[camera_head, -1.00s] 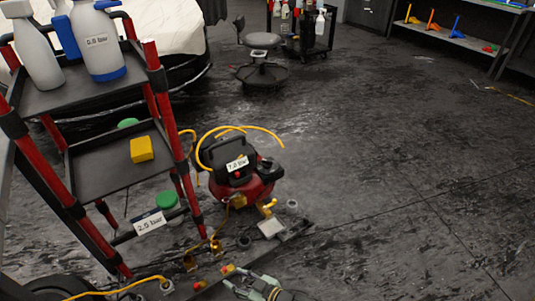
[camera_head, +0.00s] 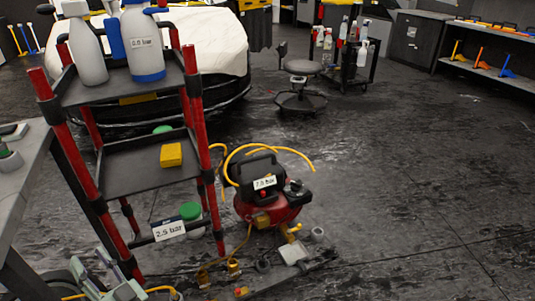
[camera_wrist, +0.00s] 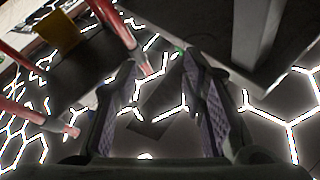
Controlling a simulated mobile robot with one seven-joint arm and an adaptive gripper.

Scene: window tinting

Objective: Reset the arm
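My gripper (camera_wrist: 160,82) shows in the wrist view with its two dark, ridged fingers spread apart. Nothing is between them, only floor with bright hexagonal reflections beyond. In the head view, pale grey-green parts of my arm show at the bottom left, in front of the foot of the red-and-black shelf cart (camera_head: 112,168). They are cut off by the frame's lower edge.
A red compressor (camera_head: 268,205) with a yellow hose stands right of the cart. Bottles (camera_head: 143,45) and a yellow block (camera_head: 171,155) rest on its shelves. A grey table (camera_head: 22,185) is at left. Floor at right is clear.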

